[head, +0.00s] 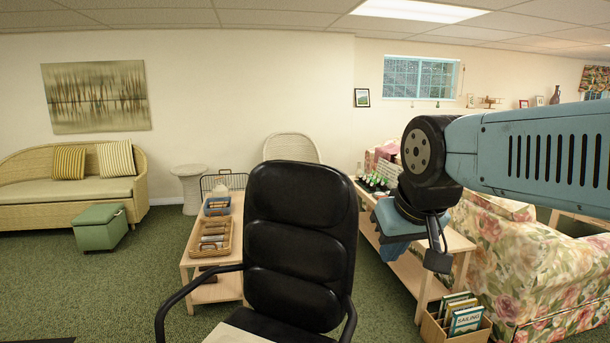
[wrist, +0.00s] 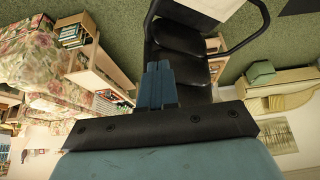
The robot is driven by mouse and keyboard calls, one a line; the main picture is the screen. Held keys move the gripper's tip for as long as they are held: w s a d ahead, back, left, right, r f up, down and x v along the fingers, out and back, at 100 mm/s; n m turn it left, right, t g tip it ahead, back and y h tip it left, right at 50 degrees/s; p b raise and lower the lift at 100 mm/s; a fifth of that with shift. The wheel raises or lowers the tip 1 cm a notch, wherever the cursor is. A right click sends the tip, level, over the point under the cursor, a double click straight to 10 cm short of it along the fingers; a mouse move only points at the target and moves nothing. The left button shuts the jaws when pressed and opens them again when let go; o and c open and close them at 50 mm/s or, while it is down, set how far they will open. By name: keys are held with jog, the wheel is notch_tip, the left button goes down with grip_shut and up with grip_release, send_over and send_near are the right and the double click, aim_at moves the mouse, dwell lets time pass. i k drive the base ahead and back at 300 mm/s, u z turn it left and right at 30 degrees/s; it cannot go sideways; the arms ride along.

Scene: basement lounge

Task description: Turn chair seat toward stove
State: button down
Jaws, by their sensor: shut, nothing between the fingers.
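The black padded chair (head: 300,235) stands upright right in front of me, backrest beyond the seat, so it faces roughly toward me. Its left armrest (head: 185,300) curves toward the bottom edge, where the seat is cut off. It also shows in the upside-down wrist view (wrist: 182,38), beyond my gripper (wrist: 158,85). The gripper's blue fingers are together and empty, overlapping the backrest in that view; I cannot tell whether they touch it. In the head view my arm hangs right of the backrest, with the fingertips not clear. No stove is visible.
A low wooden table with baskets (head: 190,275) stands behind the chair's left side. A long bench (head: 398,268) and floral armchair (head: 540,262) crowd the right, with a book box (head: 437,331) on the floor. Green carpet (head: 110,285) is open at left, before a wicker sofa (head: 60,210).

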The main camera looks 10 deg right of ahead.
aim_at(301, 220)
jog(key=z, duration=1.35)
jog(key=k, duration=0.95)
jog(key=u, duration=1.5)
jog(key=i, duration=1)
jog(key=z, duration=0.1)
